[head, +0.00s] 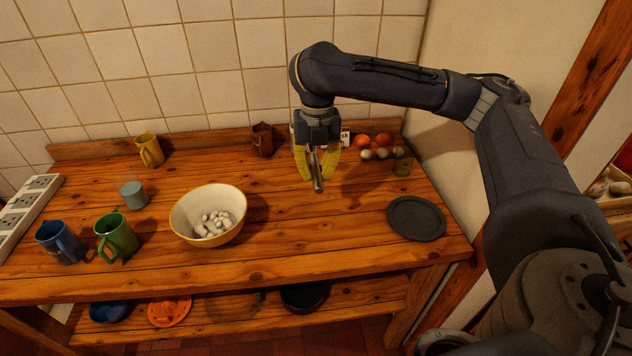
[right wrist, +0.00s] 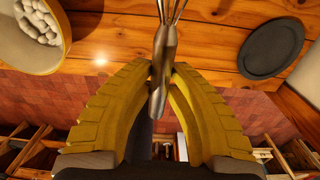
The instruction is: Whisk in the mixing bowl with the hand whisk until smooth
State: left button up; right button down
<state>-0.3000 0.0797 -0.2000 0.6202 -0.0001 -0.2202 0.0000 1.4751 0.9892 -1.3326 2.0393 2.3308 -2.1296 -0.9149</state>
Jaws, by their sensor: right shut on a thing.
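The cream and yellow mixing bowl (head: 180,223) stands on the wooden worktop left of centre in the head view, with several whitish lumps (head: 213,224) inside. The bowl (right wrist: 62,25) also shows at the top left of the right wrist view. My right gripper (head: 317,166) has yellow fingers and is to the right of the bowl, above the worktop. It is shut on the metal handle of the hand whisk (right wrist: 164,58). The whisk's wires run out of the top of the wrist view. In the head view only the handle (head: 318,182) shows clearly. My left gripper is not in view.
A green mug (head: 117,238), a blue mug (head: 60,243) and a glass (head: 132,193) stand left of the bowl. A dark plate (head: 416,219) lies at the right. Wood between bowl and plate is clear.

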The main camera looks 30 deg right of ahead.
jog(key=shift+a+r, duration=0.15)
jog(key=shift+r, duration=0.4)
jog(key=w+a+r+m+y, duration=0.25)
jog(key=a+y, duration=0.25)
jog(key=a, duration=0.5)
jog(key=w+a+r+m+y, duration=0.2)
jog(key=a+r+m+y, duration=0.2)
jog(key=a, duration=0.7)
jog(key=w+a+r+m+y, duration=0.3)
jog(key=a+y, duration=0.2)
jog(key=a, duration=0.5)
jog(key=shift+t, duration=0.4)
jog(key=shift+s+f, duration=0.1)
jog(key=shift+f, duration=6.05)
jog(key=shift+w, duration=0.2)
